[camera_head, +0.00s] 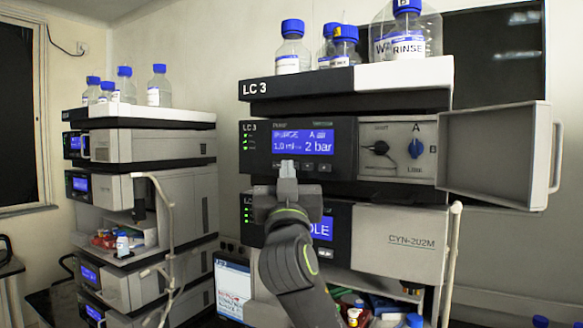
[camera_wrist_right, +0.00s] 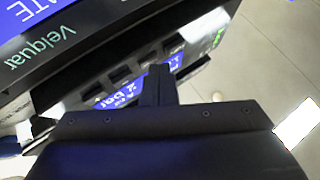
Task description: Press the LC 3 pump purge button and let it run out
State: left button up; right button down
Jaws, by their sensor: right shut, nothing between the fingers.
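The LC 3 pump (camera_head: 258,165) is the module under the top "LC 3" shelf. Its blue display (camera_head: 303,142) reads "PURGE", with "A" and "2 bar". A row of small dark buttons (camera_head: 308,167) lies below the display. My right gripper (camera_head: 288,170) is shut and empty, its tips at the left part of this row, covering some buttons. I cannot tell whether the tips touch one. In the right wrist view the shut fingers (camera_wrist_right: 158,82) lie over the panel beside the button row (camera_wrist_right: 121,75). My left gripper is not in view.
Bottles (camera_head: 291,50) stand on top. A lower module (camera_head: 400,240) is beneath. Another stack (camera_head: 150,145) stands left.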

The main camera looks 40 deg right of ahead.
jog(key=shift+a, duration=0.1)
dwell(0.3)
jog(key=shift+s+a, duration=0.3)
jog(key=shift+a, duration=0.35)
jog(key=a, duration=0.1)
jog(key=s+a, duration=0.1)
jog(key=a, duration=0.1)
jog(key=s+a, duration=0.1)
jog(key=shift+a, duration=0.3)
dwell(0.7)
